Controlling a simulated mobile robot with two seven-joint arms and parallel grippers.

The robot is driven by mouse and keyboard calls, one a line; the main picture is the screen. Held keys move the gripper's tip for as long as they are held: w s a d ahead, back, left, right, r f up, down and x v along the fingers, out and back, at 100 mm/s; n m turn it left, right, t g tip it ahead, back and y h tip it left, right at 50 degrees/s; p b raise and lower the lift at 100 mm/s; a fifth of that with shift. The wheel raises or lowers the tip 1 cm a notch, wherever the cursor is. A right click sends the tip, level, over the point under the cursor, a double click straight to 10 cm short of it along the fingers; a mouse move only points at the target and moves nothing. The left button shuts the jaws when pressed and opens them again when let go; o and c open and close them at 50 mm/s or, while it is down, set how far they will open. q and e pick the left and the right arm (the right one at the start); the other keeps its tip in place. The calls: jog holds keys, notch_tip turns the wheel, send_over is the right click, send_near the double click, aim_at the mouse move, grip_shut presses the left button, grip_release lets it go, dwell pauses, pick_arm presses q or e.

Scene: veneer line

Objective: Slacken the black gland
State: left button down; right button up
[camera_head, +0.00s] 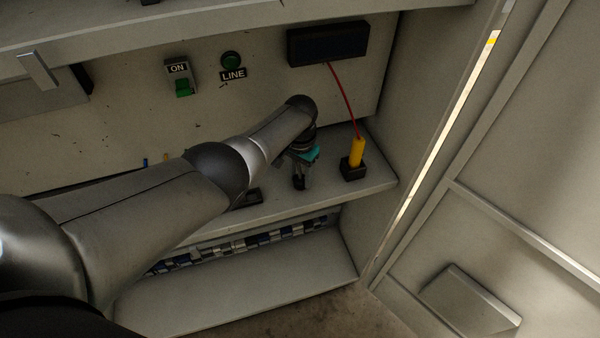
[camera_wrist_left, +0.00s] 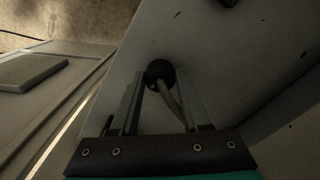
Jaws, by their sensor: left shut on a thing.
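The black gland (camera_wrist_left: 160,72) is a round dark piece in the left wrist view, at the fingertips of my left gripper (camera_wrist_left: 158,84). A grey cable runs from it down between the two fingers. My left gripper is shut on the gland, one finger on each side. In the head view my left gripper (camera_head: 300,183) points down over the shelf, and the gland cannot be made out there. My right gripper is in neither view.
A yellow probe (camera_head: 357,152) stands in a black holder just right of my left gripper, its red lead rising to a black box (camera_head: 328,43). An ON switch (camera_head: 182,87) and a green LINE lamp (camera_head: 231,59) sit on the back panel. A side wall closes the shelf's right end.

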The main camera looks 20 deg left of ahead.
aim_at(300, 178)
pick_arm(q)
jog(key=n, duration=0.4)
jog(key=shift+n+p, duration=0.3)
jog(key=shift+n, duration=0.1)
dwell(0.5)
jog(key=shift+c, duration=1.9)
grip_release()
jog(key=shift+r, duration=0.1)
notch_tip(300, 178, up, 6)
jog(key=p, duration=0.4)
notch_tip(300, 178, up, 9)
jog(key=p, duration=0.2)
